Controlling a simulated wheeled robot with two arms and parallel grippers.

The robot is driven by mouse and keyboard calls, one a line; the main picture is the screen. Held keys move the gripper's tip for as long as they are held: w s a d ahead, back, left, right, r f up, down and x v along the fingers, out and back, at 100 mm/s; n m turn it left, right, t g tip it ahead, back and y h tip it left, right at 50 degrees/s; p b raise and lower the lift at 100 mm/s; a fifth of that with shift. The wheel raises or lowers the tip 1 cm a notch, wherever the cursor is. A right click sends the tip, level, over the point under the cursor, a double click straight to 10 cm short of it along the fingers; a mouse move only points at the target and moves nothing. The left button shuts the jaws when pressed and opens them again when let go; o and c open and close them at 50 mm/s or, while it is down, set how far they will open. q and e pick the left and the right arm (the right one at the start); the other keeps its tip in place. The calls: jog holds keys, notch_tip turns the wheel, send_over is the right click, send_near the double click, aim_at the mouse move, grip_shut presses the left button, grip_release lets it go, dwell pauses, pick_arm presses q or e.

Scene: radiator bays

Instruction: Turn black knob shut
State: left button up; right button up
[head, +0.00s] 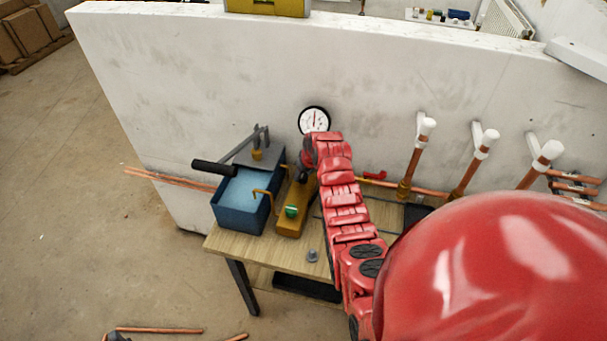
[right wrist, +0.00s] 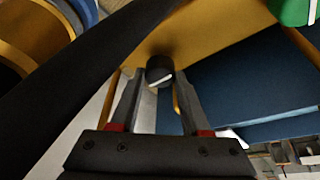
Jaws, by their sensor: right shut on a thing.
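The black knob (right wrist: 160,68) has a white line on its face and sits on a brass-coloured block (head: 288,224). In the right wrist view it is between the fingertips of my right gripper (right wrist: 160,77), which is shut on it. The white line runs nearly crosswise, slightly tilted. In the head view my right gripper (head: 303,174) reaches the block's far end, and I cannot make out the knob there. A green knob (head: 291,211) is on the near end of the block; it also shows in the right wrist view (right wrist: 292,10). My left gripper is not in view.
A blue pump box (head: 240,215) with a black-handled lever (head: 213,168) stands left of the block on a wooden table (head: 262,250). A round gauge (head: 314,121) is in front of the white wall (head: 220,80). Copper pipes (head: 412,165) rise at the right.

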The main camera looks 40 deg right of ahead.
grip_shut()
jog(key=shift+w+a+f+m+h+b, duration=0.1)
jog(key=shift+m+h+b, duration=0.1)
jog(key=shift+m+b, duration=0.35)
jog(key=shift+f+m+h+b, duration=0.1)
jog(key=shift+m+h+b, duration=0.1)
jog(key=shift+m+b, duration=0.35)
jog(key=m+g+h+b, duration=0.1)
jog(key=m+b, duration=0.3)
jog(key=b, duration=0.2)
jog(key=m+g+h+b, duration=0.1)
jog(key=m+b, duration=0.3)
jog(key=b, duration=0.2)
jog(key=m+g+h+b, duration=0.1)
jog(key=m+b, duration=0.3)
jog(key=b, duration=0.2)
jog(key=shift+w+a+m+g, duration=0.2)
jog(key=shift+m+g, duration=0.1)
jog(key=shift+g, duration=0.1)
jog(key=shift+r+m+g+b, duration=0.2)
jog(key=shift+m+g+b, duration=0.1)
jog(key=shift+m+b, duration=0.55)
jog(key=shift+m, duration=0.25)
jog(key=shift+m+g, duration=0.3)
jog(key=shift+m, duration=0.2)
